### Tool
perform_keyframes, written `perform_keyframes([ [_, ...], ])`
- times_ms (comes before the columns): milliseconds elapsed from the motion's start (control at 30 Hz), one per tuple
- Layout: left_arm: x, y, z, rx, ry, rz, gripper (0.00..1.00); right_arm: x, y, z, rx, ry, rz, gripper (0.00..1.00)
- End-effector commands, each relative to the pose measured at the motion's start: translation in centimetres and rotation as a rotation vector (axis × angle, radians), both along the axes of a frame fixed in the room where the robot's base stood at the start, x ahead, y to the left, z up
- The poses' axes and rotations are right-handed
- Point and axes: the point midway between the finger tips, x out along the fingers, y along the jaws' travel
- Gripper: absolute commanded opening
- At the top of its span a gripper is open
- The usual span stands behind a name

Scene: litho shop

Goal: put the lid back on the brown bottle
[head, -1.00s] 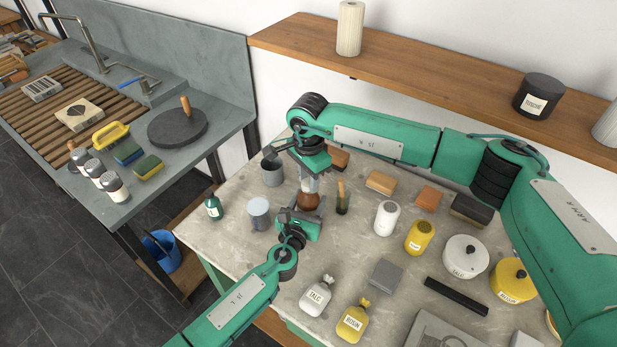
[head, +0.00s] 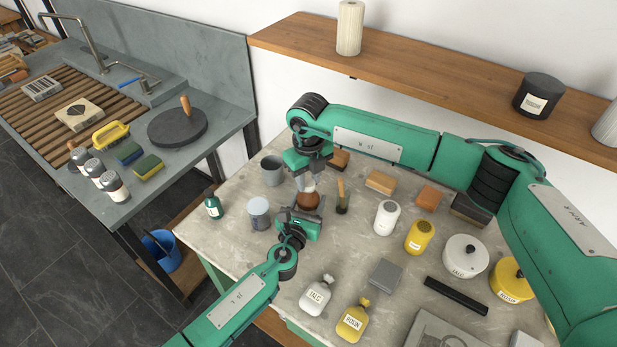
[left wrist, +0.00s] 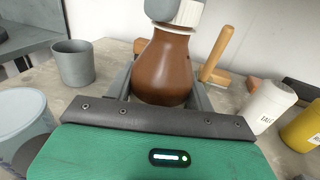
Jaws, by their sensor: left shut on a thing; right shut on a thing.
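The brown bottle (head: 309,201) stands upright on the worktable; its round body fills the middle of the left wrist view (left wrist: 166,68). My left gripper (head: 300,215) is shut on the bottle from the front, with a finger on each side of it. My right gripper (head: 307,181) points down right above the bottle's neck, shut on the lid. In the left wrist view a pale grey and white shape, the lid and fingertips (left wrist: 176,11), sits at the bottle's pale rim. The fingers hide most of the lid, and I cannot tell whether it is fully seated.
A grey cup (head: 271,171), a pale blue-grey cup (head: 259,213) and a small green bottle (head: 213,208) stand left of the bottle. A wooden-handled tool (head: 342,199) stands close on its right. White (head: 386,219) and yellow (head: 419,237) shakers stand further right.

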Motion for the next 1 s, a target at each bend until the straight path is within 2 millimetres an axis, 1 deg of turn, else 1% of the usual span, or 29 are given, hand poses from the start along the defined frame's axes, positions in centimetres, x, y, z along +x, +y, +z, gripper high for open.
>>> perform_keyframes([
  [133,0.0,0.1,-0.1,0.000,0.001,0.002,0.00,-0.1,0.0,0.0,-0.001,0.001,0.011,0.03],
  [167,0.0,0.1,-0.1,0.000,0.001,0.002,0.00,-0.1,0.0,0.0,-0.001,0.001,0.012,0.36],
  [200,0.0,0.1,-0.1,0.000,0.001,0.002,0.00,-0.1,0.0,0.0,-0.001,0.001,0.012,0.44],
  [267,0.0,0.1,-0.1,0.000,0.001,0.001,0.00,0.0,0.0,0.0,-0.001,0.001,0.013,0.56],
  [533,0.0,0.1,-0.1,0.001,0.001,0.001,0.00,0.0,0.0,0.0,0.000,0.000,0.014,0.56],
  [667,0.0,0.1,-0.1,0.001,0.001,0.001,0.00,0.1,0.0,0.9,0.000,-0.002,0.014,0.56],
  [767,0.0,0.1,-0.1,0.001,0.001,0.001,0.00,0.1,0.0,2.4,0.001,-0.003,0.015,0.56],
  [1000,0.0,0.1,-0.1,0.001,0.001,0.001,0.00,0.1,0.0,7.6,0.001,-0.003,0.014,0.56],
])
